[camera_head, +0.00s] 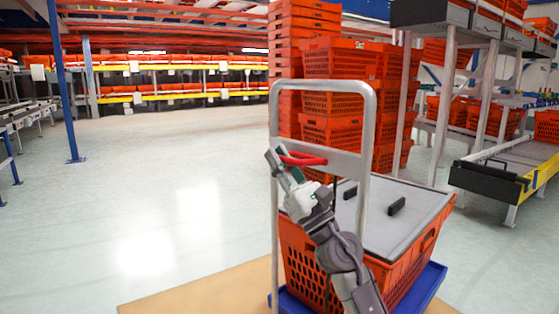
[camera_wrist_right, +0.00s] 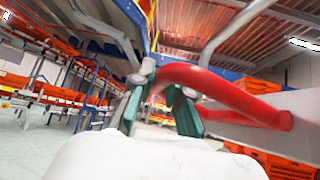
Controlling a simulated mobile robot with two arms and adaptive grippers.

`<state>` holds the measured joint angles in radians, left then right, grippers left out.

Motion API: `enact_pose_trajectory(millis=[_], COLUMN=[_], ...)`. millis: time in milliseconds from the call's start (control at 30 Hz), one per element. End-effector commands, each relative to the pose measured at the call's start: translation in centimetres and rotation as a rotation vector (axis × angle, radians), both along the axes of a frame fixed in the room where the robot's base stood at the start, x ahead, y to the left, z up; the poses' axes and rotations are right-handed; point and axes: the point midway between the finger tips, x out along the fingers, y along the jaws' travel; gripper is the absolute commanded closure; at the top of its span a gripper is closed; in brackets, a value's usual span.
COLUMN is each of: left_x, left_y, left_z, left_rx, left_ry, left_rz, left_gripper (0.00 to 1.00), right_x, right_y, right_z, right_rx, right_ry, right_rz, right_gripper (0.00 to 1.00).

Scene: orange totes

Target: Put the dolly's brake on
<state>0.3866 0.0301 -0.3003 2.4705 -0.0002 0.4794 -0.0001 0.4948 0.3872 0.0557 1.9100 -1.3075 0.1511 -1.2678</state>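The dolly's tall silver push frame (camera_head: 371,150) stands in the middle of the head view, above a blue base (camera_head: 430,285). A red brake lever (camera_head: 303,159) sits on its grey crossbar (camera_head: 345,163). My right gripper (camera_head: 278,160) is at the lever's left end. In the right wrist view the red lever (camera_wrist_right: 225,92) curves in from a pale plate, and its end lies between the green-grey fingers (camera_wrist_right: 160,105). The fingers stand slightly apart around it; whether they clamp it is unclear. My left gripper is not in view.
An orange tote (camera_head: 405,280) with a grey lid (camera_head: 400,225) rides on the dolly. Stacked orange totes (camera_head: 333,95) stand behind it. A conveyor (camera_head: 505,170) is at the right and a blue post (camera_head: 65,90) at the left. The floor (camera_head: 160,190) on the left is clear.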

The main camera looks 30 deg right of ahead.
Motion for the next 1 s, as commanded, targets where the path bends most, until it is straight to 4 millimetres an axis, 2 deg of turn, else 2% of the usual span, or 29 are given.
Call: enact_pose_trajectory(millis=[33, 100, 133, 400, 533, 1000], left_x=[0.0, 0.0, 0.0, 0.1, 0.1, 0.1], left_y=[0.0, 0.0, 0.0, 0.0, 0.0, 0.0], left_z=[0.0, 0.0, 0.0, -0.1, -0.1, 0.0], left_rx=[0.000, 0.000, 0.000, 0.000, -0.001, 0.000], left_ry=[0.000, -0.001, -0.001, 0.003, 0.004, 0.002], left_rz=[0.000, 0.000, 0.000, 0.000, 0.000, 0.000], left_gripper=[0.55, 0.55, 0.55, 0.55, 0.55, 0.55], right_x=[0.0, 0.0, 0.0, 0.0, -0.5, -6.6], right_y=[0.1, 0.1, 0.1, 0.0, -0.1, -2.2], right_z=[-0.2, -0.1, -0.1, -0.1, -0.7, -7.1], right_rx=[-0.001, -0.001, -0.001, 0.001, 0.003, 0.004], right_ry=[0.003, 0.003, 0.002, 0.001, 0.003, 0.004], right_rz=[0.001, 0.001, 0.001, 0.001, 0.003, -0.001], right_gripper=[0.74, 0.62, 0.60, 0.60, 0.60, 0.60])
